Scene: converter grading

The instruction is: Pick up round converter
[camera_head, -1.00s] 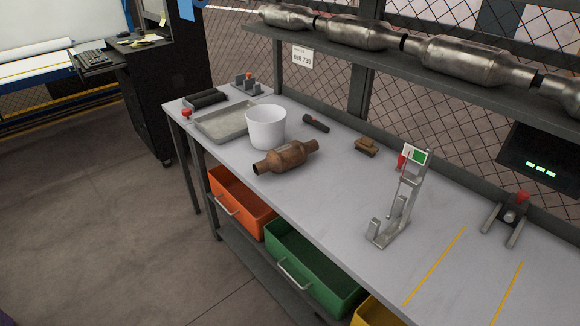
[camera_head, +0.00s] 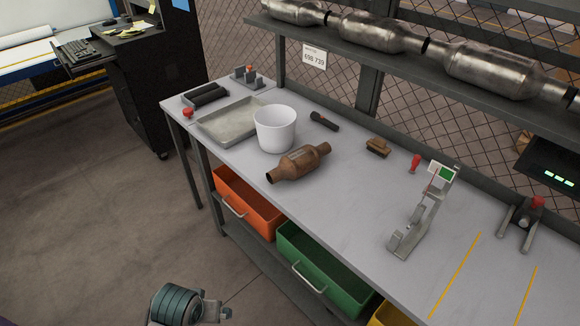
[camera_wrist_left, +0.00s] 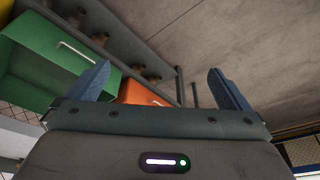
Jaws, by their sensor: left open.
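The round converter (camera_head: 298,163) is a brown, rusty metal body with a pipe stub at each end. It lies on its side on the grey workbench (camera_head: 350,225), just in front of a white bucket (camera_head: 275,131). My left gripper (camera_wrist_left: 158,85) is open and empty in the left wrist view, its two blue fingers spread apart. That view looks past the fingers at the drawers and the floor, and the converter is not in it. In the head view part of my arm (camera_head: 176,304) shows at the bottom edge, away from the bench. My right gripper is not in view.
A grey tray (camera_head: 232,122), flashlight (camera_head: 324,121), brush (camera_head: 377,147) and metal stand (camera_head: 420,217) are on the bench. Orange (camera_head: 247,204) and green (camera_head: 318,268) drawers sit below its front edge. Silver converters (camera_head: 362,34) line the shelf above.

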